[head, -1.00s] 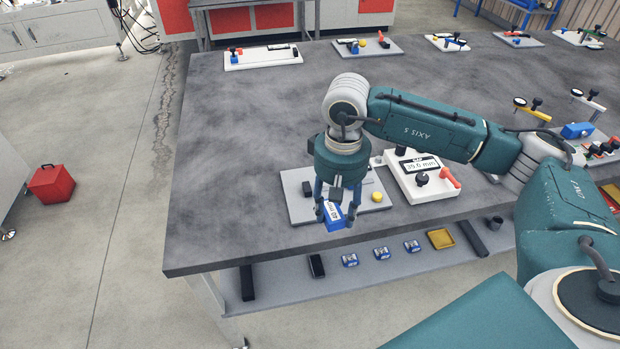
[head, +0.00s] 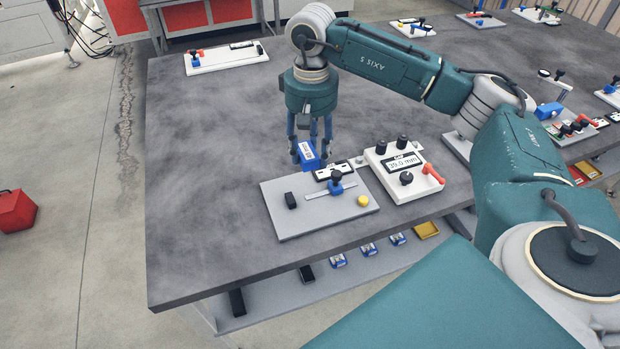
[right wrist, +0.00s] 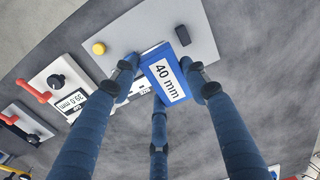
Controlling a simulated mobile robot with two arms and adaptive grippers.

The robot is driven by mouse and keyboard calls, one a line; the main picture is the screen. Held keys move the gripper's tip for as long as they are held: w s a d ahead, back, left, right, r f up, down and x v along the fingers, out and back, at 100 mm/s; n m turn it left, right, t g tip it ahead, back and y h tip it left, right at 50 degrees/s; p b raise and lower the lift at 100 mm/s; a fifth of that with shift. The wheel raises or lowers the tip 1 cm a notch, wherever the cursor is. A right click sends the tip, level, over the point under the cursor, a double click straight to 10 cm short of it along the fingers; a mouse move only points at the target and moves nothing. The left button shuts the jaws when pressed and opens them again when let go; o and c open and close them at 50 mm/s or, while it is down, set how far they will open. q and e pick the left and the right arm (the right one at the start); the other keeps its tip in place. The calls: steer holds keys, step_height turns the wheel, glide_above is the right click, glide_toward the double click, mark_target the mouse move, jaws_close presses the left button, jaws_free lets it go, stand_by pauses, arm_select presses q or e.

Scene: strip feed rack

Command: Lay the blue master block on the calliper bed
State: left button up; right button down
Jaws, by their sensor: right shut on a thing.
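The blue master block (head: 307,152) has a white label that reads 40 mm in the right wrist view (right wrist: 166,80). My right gripper (head: 311,154) is shut on it and holds it up near the back edge of the grey calliper plate (head: 285,225). The plate bears a slim metal scale with a blue slider and black knob (head: 336,187), a black block (head: 290,201) and a yellow button (head: 363,201). In the right wrist view the held block and fingers hide much of the calliper. My left gripper is not in view.
A white gauge box (head: 405,185) with a display reading 39.0 mm, black knobs and a red lever stands right of the plate. A lower shelf holds small blue-and-white items and a yellow tray (head: 427,230).

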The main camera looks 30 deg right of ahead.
steer(key=shift+w+f+p, duration=0.1)
steer(key=shift+f+p, duration=1.15)
steer(key=shift+f, duration=4.15)
arm_select(q)
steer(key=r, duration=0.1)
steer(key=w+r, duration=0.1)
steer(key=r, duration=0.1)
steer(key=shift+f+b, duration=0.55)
steer(key=shift+b, duration=0.05)
arm_select(e)
steer(key=shift+f, duration=0.5)
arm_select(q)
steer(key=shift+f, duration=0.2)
arm_select(e)
steer(key=shift+f, duration=0.15)
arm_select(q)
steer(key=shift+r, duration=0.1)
arm_select(e)
steer(key=c, duration=0.9)
jaws_free()
steer(key=shift+c, duration=0.2)
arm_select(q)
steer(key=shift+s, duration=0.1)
